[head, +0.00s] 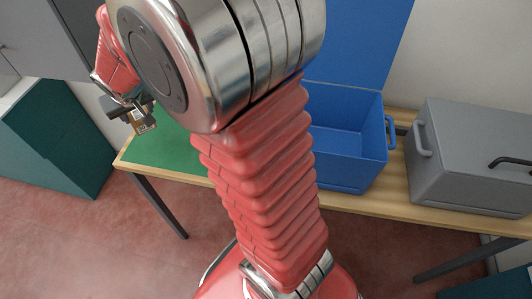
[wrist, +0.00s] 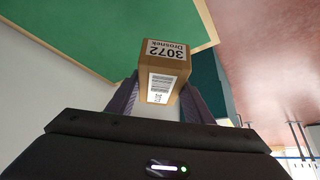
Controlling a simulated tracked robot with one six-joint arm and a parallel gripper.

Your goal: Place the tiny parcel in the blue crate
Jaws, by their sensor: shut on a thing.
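The tiny parcel (head: 143,122) is a small brown box with white labels. In the wrist view the parcel (wrist: 165,55) shows the print "3072" and a barcode label. My gripper (head: 134,111) is shut on it and holds it in the air at the left, by the left end of the table. In the wrist view my gripper's dark fingers (wrist: 160,100) are on either side of the parcel. The blue crate (head: 348,170) stands on the table to the right of my arm, its lid (head: 355,40) raised at the back. My arm hides the crate's left part.
A green mat (head: 158,148) lies on the left of the wooden table (head: 385,207). A closed grey crate (head: 465,155) with handles stands right of the blue crate. A dark teal cabinet (head: 55,140) stands at the far left.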

